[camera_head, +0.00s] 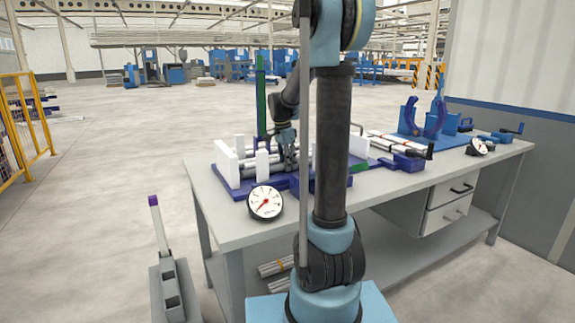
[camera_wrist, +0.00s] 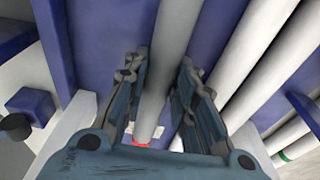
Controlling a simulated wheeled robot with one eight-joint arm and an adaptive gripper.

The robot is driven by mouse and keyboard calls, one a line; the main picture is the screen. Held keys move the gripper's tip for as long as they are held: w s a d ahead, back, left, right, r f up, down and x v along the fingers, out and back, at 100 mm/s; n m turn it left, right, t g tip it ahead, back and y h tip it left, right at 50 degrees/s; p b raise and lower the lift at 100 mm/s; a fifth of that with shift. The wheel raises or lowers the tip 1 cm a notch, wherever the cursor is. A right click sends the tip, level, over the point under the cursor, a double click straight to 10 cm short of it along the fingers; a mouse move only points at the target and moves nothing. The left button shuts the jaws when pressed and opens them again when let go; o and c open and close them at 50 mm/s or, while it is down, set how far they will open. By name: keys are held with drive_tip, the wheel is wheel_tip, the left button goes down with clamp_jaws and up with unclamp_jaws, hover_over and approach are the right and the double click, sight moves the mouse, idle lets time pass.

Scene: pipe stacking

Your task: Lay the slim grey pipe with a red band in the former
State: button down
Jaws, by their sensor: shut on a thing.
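The slim grey pipe (camera_wrist: 168,65) runs lengthwise between the fingers of my gripper (camera_wrist: 160,95) in the wrist view. Its red band (camera_wrist: 140,144) shows close to the gripper's palm. My gripper is shut on this pipe. In the head view my gripper (camera_head: 289,163) points down over the former (camera_head: 228,170), which has a dark blue base and white uprights. Grey pipes lie low between the uprights there. My arm covers the former's right part. I cannot tell whether the held pipe touches the former or the pipes beside it.
Pale pipes (camera_wrist: 235,88) lie to the right of the held pipe in the wrist view. A round gauge (camera_head: 265,203) stands at the table's (camera_head: 225,228) front edge. Other pipes (camera_head: 390,141) and a blue fixture with purple curved arms (camera_head: 435,118) are further right.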

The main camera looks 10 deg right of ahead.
drive_tip(key=c, duration=1.3)
unclamp_jaws()
drive_tip(key=shift+r, duration=0.1)
drive_tip(key=r, duration=0.4)
drive_tip(key=a+r, duration=0.1)
drive_tip(key=r, duration=0.6)
drive_tip(key=shift+s+a+r, duration=0.25)
drive_tip(key=shift+a+r, duration=0.1)
drive_tip(key=shift+r, duration=0.05)
